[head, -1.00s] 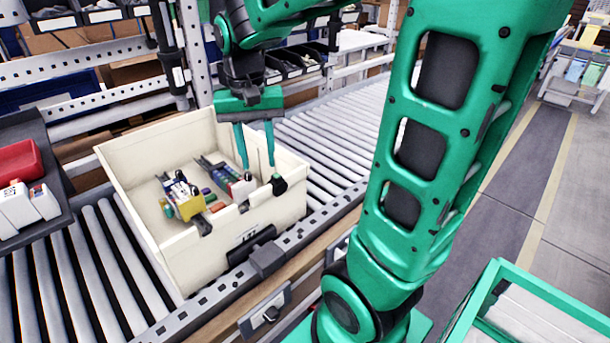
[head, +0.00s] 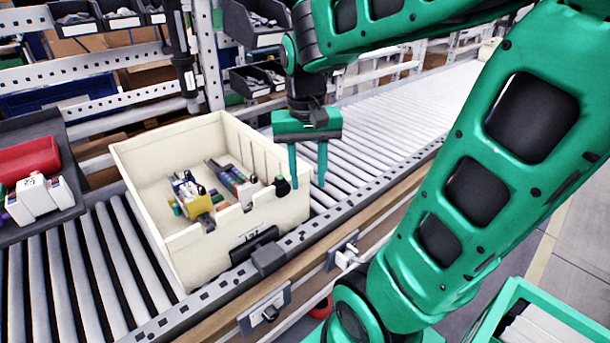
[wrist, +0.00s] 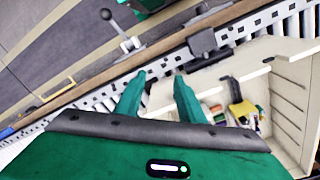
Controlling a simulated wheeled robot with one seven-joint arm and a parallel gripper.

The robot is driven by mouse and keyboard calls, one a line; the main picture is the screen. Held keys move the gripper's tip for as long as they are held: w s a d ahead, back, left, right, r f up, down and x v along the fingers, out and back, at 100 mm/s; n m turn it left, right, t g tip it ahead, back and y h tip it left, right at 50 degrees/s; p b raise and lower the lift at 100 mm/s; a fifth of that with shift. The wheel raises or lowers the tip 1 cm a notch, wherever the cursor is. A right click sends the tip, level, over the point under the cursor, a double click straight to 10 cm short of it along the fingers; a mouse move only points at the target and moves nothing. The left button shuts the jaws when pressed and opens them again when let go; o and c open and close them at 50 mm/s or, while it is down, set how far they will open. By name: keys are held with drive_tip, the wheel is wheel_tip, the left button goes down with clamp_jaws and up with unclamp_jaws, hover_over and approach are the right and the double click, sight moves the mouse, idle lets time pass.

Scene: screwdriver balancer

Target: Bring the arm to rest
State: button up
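My green gripper (head: 308,180) hangs over the rollers just right of the cream bin, with its two fingers pointing down. The fingers are apart and nothing shows between them. In the wrist view my gripper (wrist: 154,82) also has its fingers spread and empty, with the bin (wrist: 285,75) to the right. My arm reaches in from the right of the head view, bent at the elbow.
The cream bin (head: 150,165) on the roller conveyor (head: 385,135) holds several tools and small coloured items. A dark tray (head: 62,195) with red and white things lies at left. Shelf bins (head: 255,22) stand behind. A green-rimmed container (head: 545,300) is at lower right.

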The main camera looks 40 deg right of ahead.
drive_tip(key=s+d+f, duration=0.2)
drive_tip(key=s+f, duration=0.1)
drive_tip(key=s, duration=0.8)
drive_tip(key=shift+d+f+n+y, duration=0.2)
drive_tip(key=shift+f+n+y, duration=0.1)
